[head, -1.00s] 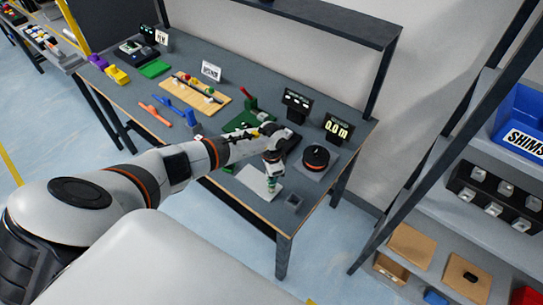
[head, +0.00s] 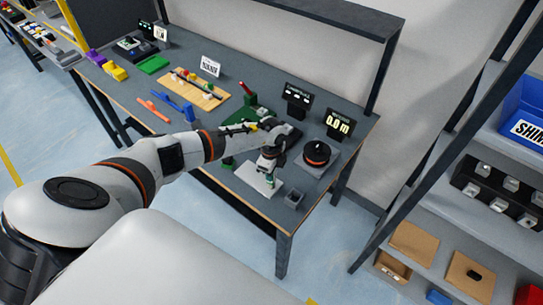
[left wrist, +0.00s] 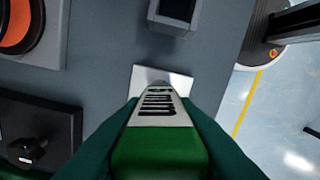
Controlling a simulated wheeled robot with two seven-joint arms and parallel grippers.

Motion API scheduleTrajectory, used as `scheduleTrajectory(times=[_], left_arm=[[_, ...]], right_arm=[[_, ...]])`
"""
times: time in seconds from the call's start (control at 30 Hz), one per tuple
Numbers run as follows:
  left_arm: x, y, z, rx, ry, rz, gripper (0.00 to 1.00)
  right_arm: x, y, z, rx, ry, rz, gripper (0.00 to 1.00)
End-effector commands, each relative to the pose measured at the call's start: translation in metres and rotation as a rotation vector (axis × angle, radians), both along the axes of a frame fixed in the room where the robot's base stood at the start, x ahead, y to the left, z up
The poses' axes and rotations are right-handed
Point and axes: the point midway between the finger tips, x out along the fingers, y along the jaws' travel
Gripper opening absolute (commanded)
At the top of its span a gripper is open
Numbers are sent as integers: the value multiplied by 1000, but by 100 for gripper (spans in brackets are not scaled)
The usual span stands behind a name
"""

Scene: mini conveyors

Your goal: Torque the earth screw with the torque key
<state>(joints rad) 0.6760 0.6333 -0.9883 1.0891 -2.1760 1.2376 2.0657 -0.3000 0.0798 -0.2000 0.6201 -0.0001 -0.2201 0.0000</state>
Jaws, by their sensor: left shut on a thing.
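My left gripper (head: 268,176) is above the front right of the bench, over a white plate (head: 251,180). It is shut on a green tool (left wrist: 158,150) with a white, black-striped section, seen between the dark green fingers in the left wrist view. That this is the torque key is not certain. The far end of the tool points toward the white plate (left wrist: 150,73); whether it touches is unclear. I cannot make out the earth screw. My right gripper is not in view.
A round black and orange device (head: 317,152) and a small grey box (head: 294,197) stand close to the gripper. A display reading 0.0 (head: 338,125) stands behind. Blue (head: 175,107) and orange (head: 153,110) tools lie left. A shelf rack stands right.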

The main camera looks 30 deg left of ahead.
Motion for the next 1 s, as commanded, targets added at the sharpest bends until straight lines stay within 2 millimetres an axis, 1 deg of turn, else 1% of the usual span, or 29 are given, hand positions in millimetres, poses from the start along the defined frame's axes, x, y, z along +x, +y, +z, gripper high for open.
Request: scheduleTrajectory(times=[0.03,0.6,0.7,0.83,1.0], left_arm=[[0,0,-2,1,-2,-74,0],[0,1,-3,1,-2,-981,0],[0,0,-3,1,-2,-1120,0],[0,0,-1,0,-1,-1215,0],[-1,0,1,-1,0,-1229,0]], right_arm=[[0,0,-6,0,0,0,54],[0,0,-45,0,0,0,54],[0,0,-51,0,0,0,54],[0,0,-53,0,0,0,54],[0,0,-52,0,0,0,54]])
